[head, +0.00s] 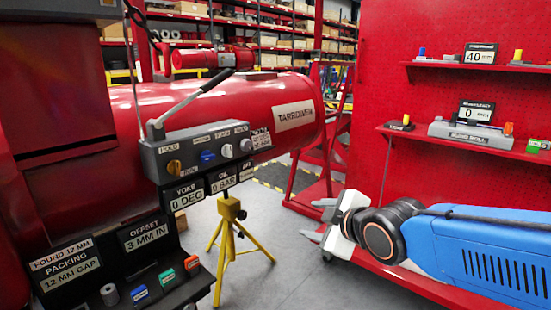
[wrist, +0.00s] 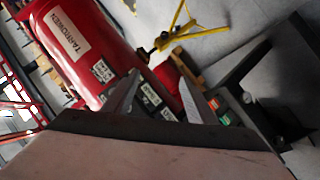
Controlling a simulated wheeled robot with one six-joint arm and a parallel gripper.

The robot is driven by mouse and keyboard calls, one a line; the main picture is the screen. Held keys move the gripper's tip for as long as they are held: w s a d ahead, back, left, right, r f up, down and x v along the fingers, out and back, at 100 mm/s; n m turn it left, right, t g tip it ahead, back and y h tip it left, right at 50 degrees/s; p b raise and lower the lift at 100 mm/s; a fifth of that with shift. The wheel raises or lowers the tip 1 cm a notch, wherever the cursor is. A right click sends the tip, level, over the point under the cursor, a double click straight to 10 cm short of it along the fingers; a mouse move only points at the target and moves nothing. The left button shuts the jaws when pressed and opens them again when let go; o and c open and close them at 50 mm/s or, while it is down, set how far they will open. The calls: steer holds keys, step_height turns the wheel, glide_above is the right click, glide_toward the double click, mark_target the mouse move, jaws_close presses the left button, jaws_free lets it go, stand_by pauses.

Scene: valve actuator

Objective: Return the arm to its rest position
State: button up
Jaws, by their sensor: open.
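My gripper (head: 321,219) is at the right of the head view, at the end of my blue arm. Its two light grey fingers point left and are apart, with nothing visible between them. In the wrist view the gripper (wrist: 160,88) also shows, with its fingers spread toward the valve equipment. The red actuator cylinder (head: 225,108) lies left of the gripper, well apart from it. The grey control panel (head: 205,151) with its lever (head: 190,101) and knobs is at the cylinder's front. The wrist view shows the cylinder (wrist: 85,55) tilted.
A yellow tripod stand (head: 231,232) is on the grey floor between the panel and my gripper. A black parts tray (head: 150,284) is at lower left. Red shelves (head: 462,145) with gauges and small blocks are behind my arm. Open floor lies around the tripod.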

steer(key=s+d+f+m+g+h, duration=0.2)
steer(key=s+d+f+m, duration=0.3)
steer(key=s+d, duration=0.5)
steer(key=s+d+f+m+g+h, duration=0.3)
steer(key=s+d+f+m+g, duration=0.1)
steer(key=s+d+m, duration=0.6)
steer(key=shift+f, duration=0.65)
